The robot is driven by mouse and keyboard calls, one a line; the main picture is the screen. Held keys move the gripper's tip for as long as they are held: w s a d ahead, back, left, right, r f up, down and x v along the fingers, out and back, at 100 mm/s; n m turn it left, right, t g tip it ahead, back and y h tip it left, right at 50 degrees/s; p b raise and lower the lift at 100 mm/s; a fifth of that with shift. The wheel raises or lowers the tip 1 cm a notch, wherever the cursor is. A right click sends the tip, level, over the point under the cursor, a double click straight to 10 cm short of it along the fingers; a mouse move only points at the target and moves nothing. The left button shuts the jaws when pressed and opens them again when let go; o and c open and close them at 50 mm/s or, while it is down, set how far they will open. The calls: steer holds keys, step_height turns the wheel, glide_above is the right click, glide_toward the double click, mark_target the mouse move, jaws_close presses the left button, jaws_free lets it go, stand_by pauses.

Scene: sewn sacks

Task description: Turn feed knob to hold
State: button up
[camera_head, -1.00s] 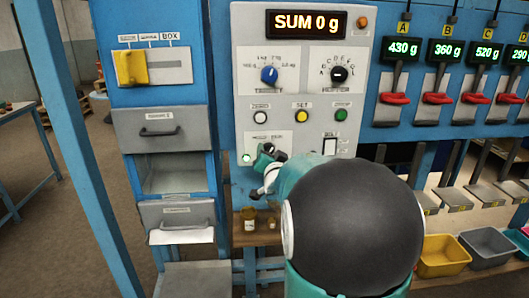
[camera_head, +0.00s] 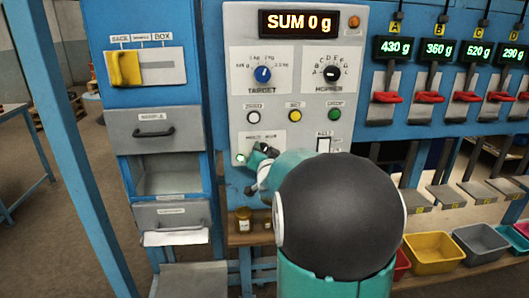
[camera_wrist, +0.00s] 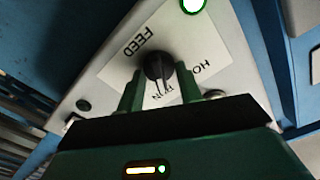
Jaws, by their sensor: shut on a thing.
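The feed knob (camera_wrist: 153,65) is a small black knob on a white plate lettered FEED, RUN and HO, the rest of the last word being cut off by a finger. My gripper (camera_wrist: 160,84) is shut on the knob, with one green finger on each side of it. The knob's narrow grip points down between the fingers, roughly toward RUN; its exact angle is hard to read. In the head view my gripper (camera_head: 257,160) is at the lower left of the grey control panel (camera_head: 240,95), and the knob is mostly hidden behind it.
A lit round button (camera_wrist: 193,4) is beside the knob plate. Above on the panel are a blue target knob (camera_head: 263,74), a black hopper knob (camera_head: 331,73) and small buttons. A small shelf with jars (camera_head: 243,219) stands below. Red levers (camera_head: 388,97) are at the right.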

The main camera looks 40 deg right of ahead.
steer(key=n, duration=1.1)
steer(key=shift+w+a+n, duration=0.15)
steer(key=shift+a+n, duration=0.05)
steer(key=shift+n, duration=0.1)
stand_by(0.5)
steer(key=o, duration=1)
steer(key=shift+c, duration=0.2)
steer(key=v, duration=1.3)
steer(key=shift+s+a, duration=0.3)
